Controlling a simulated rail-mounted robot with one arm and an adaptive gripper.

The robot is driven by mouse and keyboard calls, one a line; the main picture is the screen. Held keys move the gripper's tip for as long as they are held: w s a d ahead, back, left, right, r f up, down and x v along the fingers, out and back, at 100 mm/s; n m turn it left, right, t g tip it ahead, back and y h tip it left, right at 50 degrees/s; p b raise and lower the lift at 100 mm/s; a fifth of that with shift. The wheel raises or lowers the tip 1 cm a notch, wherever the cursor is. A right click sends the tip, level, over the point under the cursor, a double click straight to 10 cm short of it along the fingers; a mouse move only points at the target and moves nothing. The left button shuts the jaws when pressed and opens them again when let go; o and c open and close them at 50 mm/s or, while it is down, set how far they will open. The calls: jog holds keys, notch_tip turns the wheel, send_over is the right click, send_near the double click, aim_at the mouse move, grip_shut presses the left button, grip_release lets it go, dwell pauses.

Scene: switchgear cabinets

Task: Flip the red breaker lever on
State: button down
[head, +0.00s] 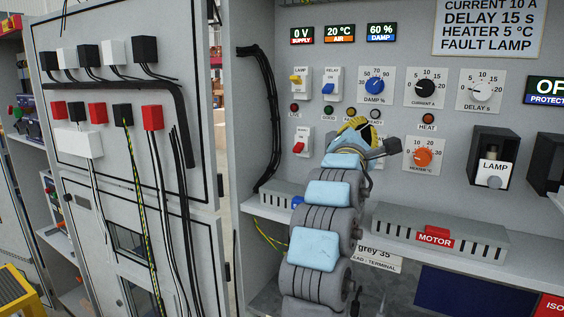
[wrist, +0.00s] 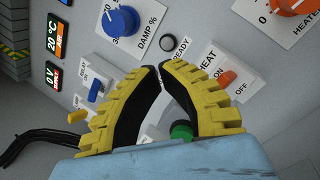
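A red lever (head: 299,147) sits on a white plate at the left of the panel in the head view, below the yellow and blue levers. Its handle shows at the lower part of the plate. My gripper (head: 358,124) is to the right of it, in front of the panel, and hides part of the panel behind it. In the wrist view the yellow fingers of my gripper (wrist: 161,68) come together at their black tips, with nothing seen held. I cannot make out the red lever in the wrist view.
The wrist view shows an orange HEAT lever (wrist: 227,77), a green part (wrist: 181,130) behind the fingers, a blue DAMP knob (wrist: 121,19) and a blue lever (wrist: 96,90). A grey slotted duct (head: 470,240) with a red MOTOR label juts out below. Black cables (head: 268,110) hang at the left.

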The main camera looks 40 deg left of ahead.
jog(key=s+a+f+n+g, duration=0.3)
jog(key=a+n, duration=0.1)
jog(key=a, duration=0.5)
jog(key=n+g+h, duration=0.2)
jog(key=n+g, duration=0.1)
jog(key=n, duration=0.2)
send_near(299, 148)
notch_tip(299, 148, down, 3)
jog(key=s+a, duration=0.1)
jog(key=a, duration=0.1)
jog(key=shift+s+d+f, duration=0.15)
jog(key=shift+d+f, duration=0.05)
jog(key=shift+f, duration=0.05)
jog(key=shift+p+x, duration=1.2)
jog(key=shift+x, duration=1.6)
jog(key=shift+p+x, duration=0.7)
jog(key=shift+x, duration=1.45)
jog(key=shift+d+r, duration=0.1)
jog(key=shift+s+r, duration=0.2)
jog(key=shift+r, duration=0.05)
